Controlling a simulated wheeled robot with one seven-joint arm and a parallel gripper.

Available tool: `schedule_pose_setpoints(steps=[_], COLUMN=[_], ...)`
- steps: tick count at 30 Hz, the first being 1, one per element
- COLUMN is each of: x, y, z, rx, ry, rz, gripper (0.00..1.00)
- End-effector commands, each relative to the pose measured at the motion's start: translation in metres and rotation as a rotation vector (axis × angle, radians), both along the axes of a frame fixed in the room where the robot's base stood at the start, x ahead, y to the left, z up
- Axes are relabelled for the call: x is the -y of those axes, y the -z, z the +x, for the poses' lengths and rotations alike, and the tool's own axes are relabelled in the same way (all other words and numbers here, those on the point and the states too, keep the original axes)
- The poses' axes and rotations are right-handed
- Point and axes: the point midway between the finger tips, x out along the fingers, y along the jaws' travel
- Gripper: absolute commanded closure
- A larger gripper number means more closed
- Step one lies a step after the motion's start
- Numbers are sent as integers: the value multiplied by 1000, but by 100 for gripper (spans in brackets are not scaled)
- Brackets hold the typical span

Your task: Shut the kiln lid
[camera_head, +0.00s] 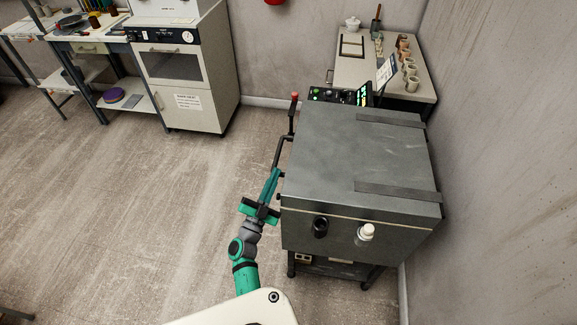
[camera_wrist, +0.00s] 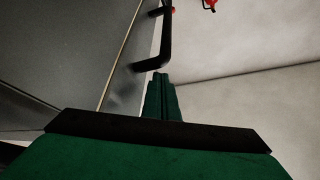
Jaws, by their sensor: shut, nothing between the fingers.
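The kiln (camera_head: 330,236) is a dark grey box on a low stand, right of centre in the head view. Its lid (camera_head: 345,165) lies flat on top, with a thin pale seam line under it, and looks down. A bent black handle (camera_head: 282,140) with a red tip sticks up at the kiln's left side; it also shows in the wrist view (camera_wrist: 163,45). My gripper (camera_head: 271,180) is shut and empty beside the kiln's left side, just below the handle. In the wrist view its closed fingertips (camera_wrist: 161,78) are close to the handle's lower bend; contact is unclear.
A lit control panel (camera_head: 340,96) stands behind the kiln. A table with pots (camera_head: 382,78) is at the back right by the wall. A white oven-like cabinet (camera_head: 185,75) and a workbench (camera_head: 90,45) stand at the back left. The floor left of the kiln is clear.

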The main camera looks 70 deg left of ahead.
Motion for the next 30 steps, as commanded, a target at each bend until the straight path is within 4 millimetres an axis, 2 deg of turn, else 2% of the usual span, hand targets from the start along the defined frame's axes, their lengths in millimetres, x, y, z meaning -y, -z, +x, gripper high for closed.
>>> schedule_pose_setpoints(steps=[3, 9, 23, 30], x=[-3, -3, 0, 19], y=[14, 29, 34, 42], z=[-7, -12, -9, -15], rx=[-1, -7, -14, -11], ry=[-8, -11, -7, -3], rz=[-1, -8, -14, -10], gripper=[100, 100, 100, 100])
